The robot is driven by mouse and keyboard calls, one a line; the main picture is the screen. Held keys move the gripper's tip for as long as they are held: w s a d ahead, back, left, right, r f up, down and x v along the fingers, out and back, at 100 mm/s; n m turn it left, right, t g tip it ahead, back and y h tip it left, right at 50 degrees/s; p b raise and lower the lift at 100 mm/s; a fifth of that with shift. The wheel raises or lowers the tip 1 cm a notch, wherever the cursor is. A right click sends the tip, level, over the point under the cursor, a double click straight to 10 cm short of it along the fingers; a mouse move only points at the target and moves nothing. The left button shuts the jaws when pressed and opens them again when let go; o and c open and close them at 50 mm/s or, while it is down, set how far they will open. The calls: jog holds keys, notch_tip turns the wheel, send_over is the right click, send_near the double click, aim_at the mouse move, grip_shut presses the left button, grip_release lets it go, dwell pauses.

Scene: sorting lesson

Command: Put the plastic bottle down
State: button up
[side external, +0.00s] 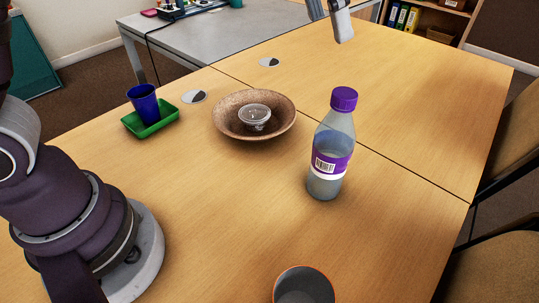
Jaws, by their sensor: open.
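The plastic bottle (329,145) stands upright on the wooden table (240,215), right of centre. It is clear, with a purple cap and a purple and white label. My gripper (329,19) shows only in part at the top edge of the picture. Its grey fingers are open, with nothing seen between them. They are well apart from the bottle, higher in the picture. The rest of the gripper is out of the frame.
A brown bowl (226,120) holding a small clear lidded tub (254,117) is left of the bottle. A blue cup (145,104) stands in a green tray (168,120). A grey cup (304,287) is at the front edge. The table's right side is clear.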

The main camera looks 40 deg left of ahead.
jog(key=s+a+f+n+t+y, duration=0.1)
jog(key=s+a+f+n, duration=0.2)
jog(key=s+a, duration=0.4)
jog(key=s+a+f+n+y, duration=0.1)
jog(key=s+a+f+n, duration=0.2)
jog(key=s+a, duration=0.3)
jog(key=shift+s+a+f+t, duration=0.35)
jog(key=shift+s+f+t, duration=0.05)
jog(key=shift+f, duration=0.45)
